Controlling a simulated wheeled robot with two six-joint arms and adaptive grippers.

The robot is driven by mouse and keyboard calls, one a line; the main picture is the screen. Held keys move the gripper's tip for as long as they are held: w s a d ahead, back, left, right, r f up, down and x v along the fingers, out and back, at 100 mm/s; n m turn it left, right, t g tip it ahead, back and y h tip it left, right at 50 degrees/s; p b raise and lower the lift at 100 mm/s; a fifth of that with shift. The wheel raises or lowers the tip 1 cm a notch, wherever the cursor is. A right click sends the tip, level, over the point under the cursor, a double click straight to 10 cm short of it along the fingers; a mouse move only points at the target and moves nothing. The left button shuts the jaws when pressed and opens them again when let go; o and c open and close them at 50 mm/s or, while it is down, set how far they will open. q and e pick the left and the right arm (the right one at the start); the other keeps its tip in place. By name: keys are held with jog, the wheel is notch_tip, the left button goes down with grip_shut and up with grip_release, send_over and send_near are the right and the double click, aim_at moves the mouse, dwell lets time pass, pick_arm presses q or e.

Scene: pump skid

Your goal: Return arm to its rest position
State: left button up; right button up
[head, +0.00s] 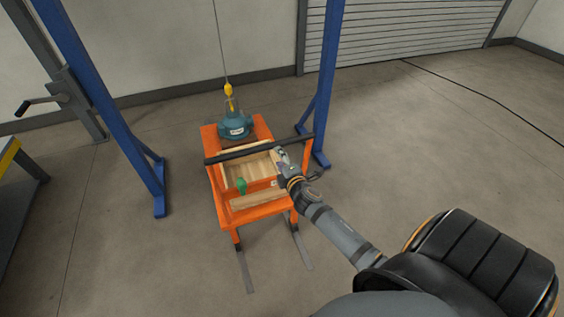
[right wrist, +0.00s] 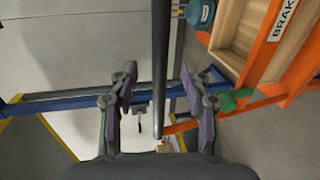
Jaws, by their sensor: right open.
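My right arm reaches in from the lower right of the head view. Its gripper (head: 282,154) is close to the right part of the black handle bar (head: 240,152) of the orange cart (head: 263,131). In the right wrist view the gripper's two fingers (right wrist: 160,92) stand apart on either side of the bar (right wrist: 160,50), with a gap to each. I cannot tell how deep the bar lies between them. Nothing is gripped. My left gripper is not in view.
On the cart are a teal pump part (head: 235,127) under a yellow hook (head: 229,90), a wooden tray (head: 262,166) and a green object (head: 241,186). Blue gantry legs (head: 323,90) flank the cart.

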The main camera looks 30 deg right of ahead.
jog(key=shift+v, duration=0.9)
jog(key=s+d+f+m+g, duration=0.1)
jog(key=s+f+m+g, duration=0.35)
jog(key=f, duration=0.95)
jog(key=s+f+m+g, duration=0.2)
jog(key=s+f, duration=0.6)
jog(key=f, duration=0.6)
jog(key=s+a+f+m+g+y, duration=0.1)
jog(key=s+a+f+m+g, duration=0.1)
jog(key=s+f, duration=0.4)
jog(key=s+a+f+m+g+y, duration=0.1)
jog(key=s+a+f+m+g, duration=0.2)
jog(key=s, duration=1.2)
jog(key=s+a+f+m+g, duration=0.2)
jog(key=s+f+m, duration=0.1)
jog(key=s+f, duration=0.6)
jog(key=shift+s+a+f+m+g+y, duration=0.35)
jog(key=shift+s+a+f+y, duration=0.05)
jog(key=shift+s, duration=0.8)
